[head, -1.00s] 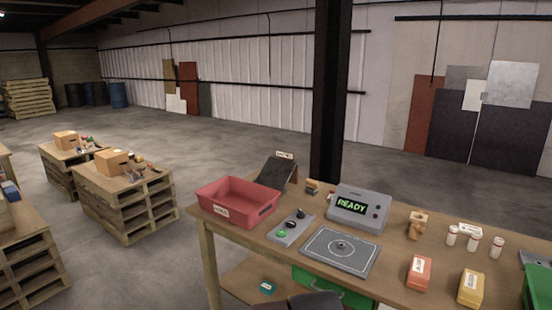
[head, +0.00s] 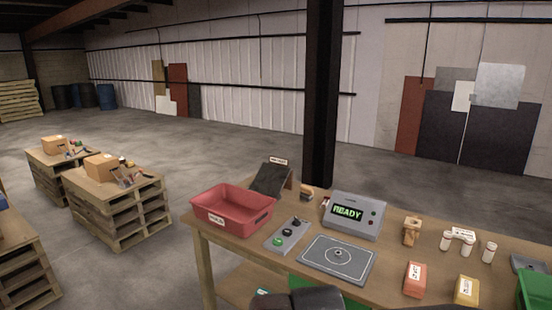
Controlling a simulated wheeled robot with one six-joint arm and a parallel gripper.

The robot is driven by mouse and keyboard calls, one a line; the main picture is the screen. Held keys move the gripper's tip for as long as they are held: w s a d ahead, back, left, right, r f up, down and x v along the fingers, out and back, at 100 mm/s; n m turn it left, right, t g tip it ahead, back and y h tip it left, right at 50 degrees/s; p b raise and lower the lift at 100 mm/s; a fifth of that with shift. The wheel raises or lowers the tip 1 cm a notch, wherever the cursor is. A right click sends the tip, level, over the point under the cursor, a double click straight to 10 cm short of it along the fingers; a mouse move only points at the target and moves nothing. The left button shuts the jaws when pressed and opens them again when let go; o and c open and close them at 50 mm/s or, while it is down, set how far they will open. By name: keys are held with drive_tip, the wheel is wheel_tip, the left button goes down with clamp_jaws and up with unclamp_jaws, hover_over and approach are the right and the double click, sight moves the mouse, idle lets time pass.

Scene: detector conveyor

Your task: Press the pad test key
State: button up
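A grey pad (head: 337,272) with a circle and a centre mark lies on the wooden workbench (head: 395,261). Left of it is a grey key panel (head: 275,244) with a green button (head: 282,253) and dark round controls (head: 287,232). Behind the pad stands a grey box (head: 368,229) with a lit display (head: 347,212) reading READY and small buttons on its right side. I cannot read which control is the pad test key. A dark part of my arm shows at the bottom edge; my gripper is not in view.
A red bin (head: 232,226) and a dark sloped stand (head: 271,180) are on the bench's left. A dark pillar (head: 322,100) rises behind.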

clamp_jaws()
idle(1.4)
